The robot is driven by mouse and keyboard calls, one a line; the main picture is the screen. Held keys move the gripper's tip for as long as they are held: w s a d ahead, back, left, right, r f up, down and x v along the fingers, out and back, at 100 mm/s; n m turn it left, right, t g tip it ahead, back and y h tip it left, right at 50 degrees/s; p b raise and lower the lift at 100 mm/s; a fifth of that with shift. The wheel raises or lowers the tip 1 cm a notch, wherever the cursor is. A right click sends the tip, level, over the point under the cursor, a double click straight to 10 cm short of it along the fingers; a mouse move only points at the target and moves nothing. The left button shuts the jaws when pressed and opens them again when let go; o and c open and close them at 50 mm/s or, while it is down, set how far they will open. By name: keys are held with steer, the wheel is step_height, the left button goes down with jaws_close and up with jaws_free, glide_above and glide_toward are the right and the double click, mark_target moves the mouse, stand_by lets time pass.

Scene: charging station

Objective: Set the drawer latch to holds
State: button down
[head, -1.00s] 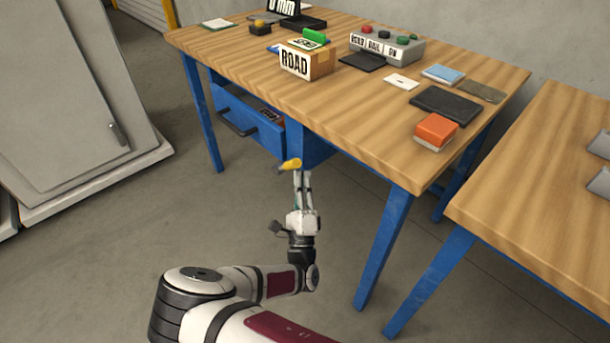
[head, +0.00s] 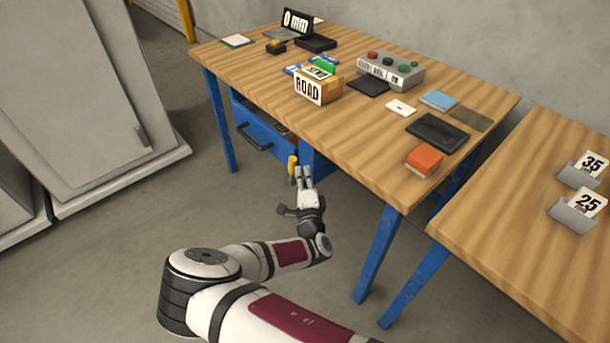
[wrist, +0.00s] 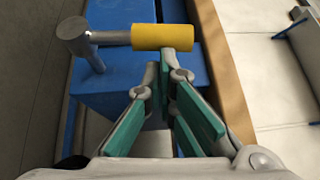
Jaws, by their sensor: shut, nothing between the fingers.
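The drawer latch lever (head: 292,166) has a yellow grip and sits at the front of the blue housing (head: 316,160) under the table. In the head view its grip stands about upright. In the wrist view the yellow grip (wrist: 162,37) lies across the top, with a metal arm and round pivot end (wrist: 75,30) to its left. My gripper (head: 305,171) is shut and empty, just beside the grip. In the wrist view its fingertips (wrist: 160,62) are at the grip's lower edge; I cannot tell whether they touch. The blue drawer (head: 262,128) is partly open, left of the latch.
A blue leg (head: 378,255) stands right of my arm. A second table (head: 500,225) is at right. Floor at left is clear.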

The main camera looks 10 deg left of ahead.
steer(key=shift+w+a+r+p, duration=0.2)
steer(key=shift+a+p, duration=0.1)
stand_by(0.5)
